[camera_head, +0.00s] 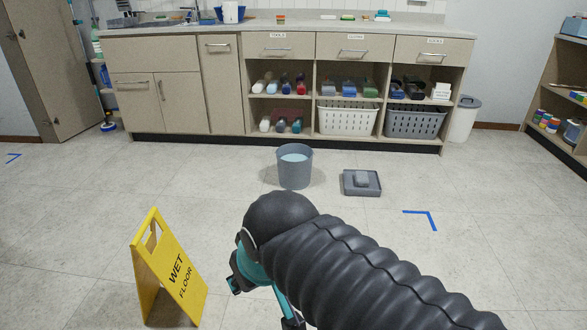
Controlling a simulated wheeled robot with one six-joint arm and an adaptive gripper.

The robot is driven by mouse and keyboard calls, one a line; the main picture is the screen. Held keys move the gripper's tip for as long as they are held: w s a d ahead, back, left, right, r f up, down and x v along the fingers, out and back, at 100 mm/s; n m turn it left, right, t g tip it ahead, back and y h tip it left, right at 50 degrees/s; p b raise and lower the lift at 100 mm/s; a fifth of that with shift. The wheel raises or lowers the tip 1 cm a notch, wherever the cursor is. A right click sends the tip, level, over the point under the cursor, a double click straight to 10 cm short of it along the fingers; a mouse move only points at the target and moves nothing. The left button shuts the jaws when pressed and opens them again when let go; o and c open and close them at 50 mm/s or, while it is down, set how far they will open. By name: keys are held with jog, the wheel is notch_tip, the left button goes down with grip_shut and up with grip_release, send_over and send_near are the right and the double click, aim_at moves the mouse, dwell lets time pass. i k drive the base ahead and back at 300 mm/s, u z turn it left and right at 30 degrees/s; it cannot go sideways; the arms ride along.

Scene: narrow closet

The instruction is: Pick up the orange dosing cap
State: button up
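I cannot make out an orange dosing cap anywhere in the head view. A small orange-and-green item (280,19) lies on the counter at the back, but it is too small to identify. My black ribbed arm fills the lower middle and right. Teal and dark parts at its end, around my gripper (250,284), show at the lower middle above the floor. The arm hides most of the gripper, and its fingers cannot be made out clearly. Nothing held is visible.
A yellow wet-floor sign (168,268) stands at the lower left. A grey bucket (295,167) of bluish liquid and a grey tray (361,191) with a block in it are on the floor ahead. Cabinets (155,85) and shelves line the back wall. Floor between is mostly clear.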

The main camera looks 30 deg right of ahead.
aim_at(280, 20)
jog(key=z, duration=0.55)
jog(key=i, duration=3.6)
jog(key=u, duration=1.7)
jog(key=i, duration=3.2)
